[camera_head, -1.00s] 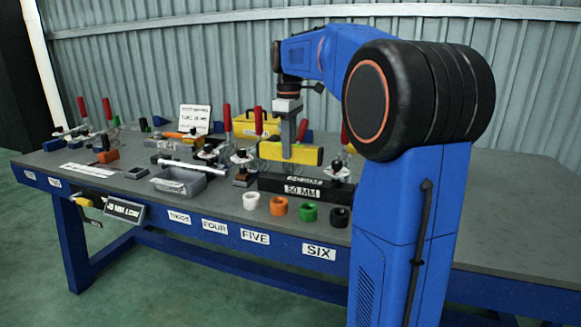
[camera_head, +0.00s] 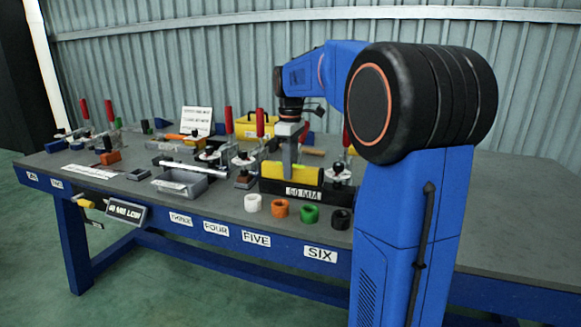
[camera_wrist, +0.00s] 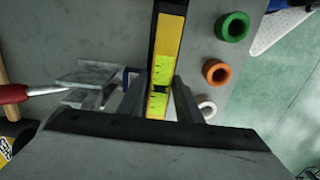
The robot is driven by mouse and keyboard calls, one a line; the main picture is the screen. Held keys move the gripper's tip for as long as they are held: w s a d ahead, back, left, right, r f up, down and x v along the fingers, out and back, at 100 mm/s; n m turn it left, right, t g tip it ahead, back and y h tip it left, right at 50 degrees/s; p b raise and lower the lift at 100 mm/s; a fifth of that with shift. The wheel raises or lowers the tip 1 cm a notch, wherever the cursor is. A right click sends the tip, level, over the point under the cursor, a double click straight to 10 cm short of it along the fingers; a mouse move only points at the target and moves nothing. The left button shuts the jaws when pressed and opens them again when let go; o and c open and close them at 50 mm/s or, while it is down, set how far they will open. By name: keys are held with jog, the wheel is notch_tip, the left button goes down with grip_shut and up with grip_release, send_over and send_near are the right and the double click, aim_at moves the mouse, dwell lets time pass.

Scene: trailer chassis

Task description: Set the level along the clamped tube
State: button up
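The yellow level (camera_head: 305,174) lies low at the black holder labelled 50 MM (camera_head: 270,187); whether it rests on the holder is unclear. My gripper (camera_head: 290,158) reaches down onto its middle. In the wrist view, my fingers (camera_wrist: 160,90) stand on both sides of the level (camera_wrist: 168,45) and seem to close on it. A pale tube (camera_head: 185,167) runs across behind the grey bin, towards a red-handled clamp (camera_head: 228,125); its exact hold is hard to make out.
White, orange (camera_head: 280,209), green (camera_head: 309,214) and black rings stand along the front edge. A grey bin (camera_head: 195,187) is to the left. Another red-handled clamp (camera_head: 260,122) rises beside my gripper. The table's right side is clear behind my arm.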

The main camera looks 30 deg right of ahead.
jog(key=shift+o, duration=0.7)
notch_tip(320, 180, up, 12)
jog(key=shift+r, duration=0.2)
jog(key=s+a+f+m+t, duration=0.1)
jog(key=s+a+f+m, duration=0.1)
jog(key=s+a+f, duration=0.3)
jog(key=s+a+f+m+t, duration=0.2)
jog(key=s+a+f, duration=0.3)
jog(key=s+f, duration=0.7)
jog(key=s+a+f+m+t, duration=0.1)
jog(key=s+a+f+m, duration=0.2)
jog(key=s+f, duration=0.6)
jog(key=s+a, duration=0.2)
jog(key=s, duration=0.2)
jog(key=shift+a+m+t, duration=0.3)
jog(key=shift+a+t, duration=0.1)
